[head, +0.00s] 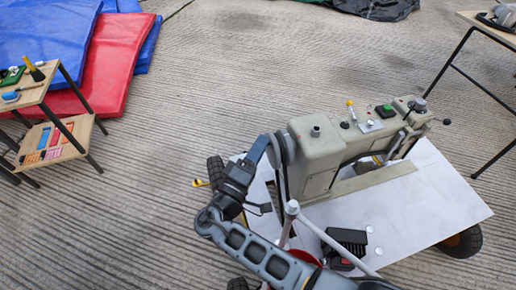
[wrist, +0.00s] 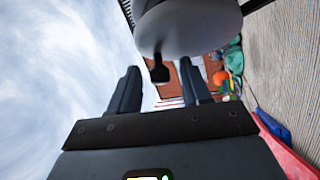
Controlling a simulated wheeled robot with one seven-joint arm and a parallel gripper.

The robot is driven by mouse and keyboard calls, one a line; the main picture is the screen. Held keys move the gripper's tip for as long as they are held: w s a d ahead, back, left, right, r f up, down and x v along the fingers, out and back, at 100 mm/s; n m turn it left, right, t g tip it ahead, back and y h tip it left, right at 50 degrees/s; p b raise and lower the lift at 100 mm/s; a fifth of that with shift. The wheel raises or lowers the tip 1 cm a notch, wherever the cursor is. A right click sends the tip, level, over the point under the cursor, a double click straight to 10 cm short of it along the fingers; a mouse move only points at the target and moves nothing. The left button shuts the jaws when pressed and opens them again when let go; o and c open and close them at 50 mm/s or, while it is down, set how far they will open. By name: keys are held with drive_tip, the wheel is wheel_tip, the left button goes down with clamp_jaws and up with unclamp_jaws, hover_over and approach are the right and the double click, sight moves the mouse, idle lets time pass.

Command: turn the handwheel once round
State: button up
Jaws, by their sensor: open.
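A pale grey sewing machine (head: 318,150) stands on a white board. Its handwheel (head: 283,152) is at its left end, seen nearly edge-on in the head view. In the wrist view the handwheel (wrist: 190,25) is a large grey disc at the top, with a small dark knob (wrist: 158,72) sticking out. My gripper (head: 259,152) is beside the wheel. In the wrist view my gripper (wrist: 159,66) has its two dark fingers apart, with the knob showing in the gap between them. I cannot tell whether either finger touches it.
The white board (head: 440,195) has dark wheels under it. A black pedal-like box (head: 347,242) lies near its front. A small wooden stand (head: 80,135) with tools is at left, near red and blue mats (head: 112,60). Another table (head: 490,30) is at upper right. Ribbed floor between is clear.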

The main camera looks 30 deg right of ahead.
clamp_jaws()
idle(0.3)
drive_tip(key=shift+r, duration=0.1)
